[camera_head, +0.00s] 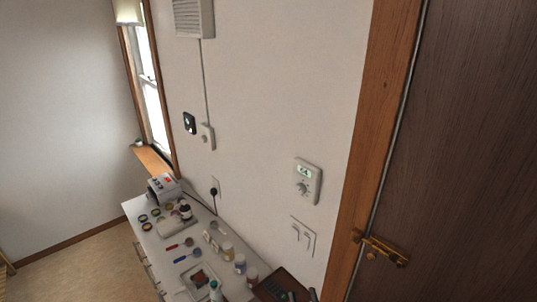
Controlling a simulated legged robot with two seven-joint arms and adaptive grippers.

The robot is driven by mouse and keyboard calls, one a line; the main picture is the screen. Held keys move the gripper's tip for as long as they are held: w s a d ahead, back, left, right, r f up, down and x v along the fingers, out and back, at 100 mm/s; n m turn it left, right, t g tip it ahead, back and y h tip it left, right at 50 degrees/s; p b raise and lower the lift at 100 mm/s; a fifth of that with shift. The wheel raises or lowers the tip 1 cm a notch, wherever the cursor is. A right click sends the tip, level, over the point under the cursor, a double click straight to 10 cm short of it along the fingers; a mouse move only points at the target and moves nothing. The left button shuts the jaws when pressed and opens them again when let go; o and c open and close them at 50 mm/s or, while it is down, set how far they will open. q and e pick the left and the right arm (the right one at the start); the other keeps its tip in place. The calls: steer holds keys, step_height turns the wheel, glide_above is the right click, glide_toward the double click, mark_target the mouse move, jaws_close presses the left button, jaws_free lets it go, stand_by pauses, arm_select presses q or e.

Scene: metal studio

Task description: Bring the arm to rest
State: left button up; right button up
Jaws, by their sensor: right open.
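My left gripper is not in view.
A white counter (152,258) along the wall holds several small jars (240,263), red- and blue-handled tools (188,243) and a grey device (163,187). A thermostat (307,181) and switches (302,236) are on the wall. A brown door (470,150) stands right; floor (85,265) is clear left.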

steer(key=s+d+f+g, duration=0.1)
steer(key=s+f+g, duration=0.3)
steer(key=f, duration=0.3)
steer(key=s+d+f+m+g, duration=0.1)
steer(key=s+d+f+g, duration=0.15)
steer(key=f+g, duration=0.35)
steer(key=s+d+f+g, duration=0.1)
steer(key=s+f+g, duration=0.25)
steer(key=f, duration=0.45)
steer(key=s+d+f+m+g+h, duration=0.4)
steer(key=s+d+f+g, duration=0.25)
steer(key=s, duration=0.55)
step_height(320, 180, down, 29)
steer(key=s+b, duration=0.2)
steer(key=b, duration=0.1)
steer(key=s+d+f+g+b, duration=0.1)
steer(key=s+d+f+b, duration=0.1)
steer(key=s+f, duration=1.5)
steer(key=shift+s+d+f+b, duration=0.15)
steer(key=shift+d+f+b, duration=0.25)
steer(key=shift+d, duration=0.5)
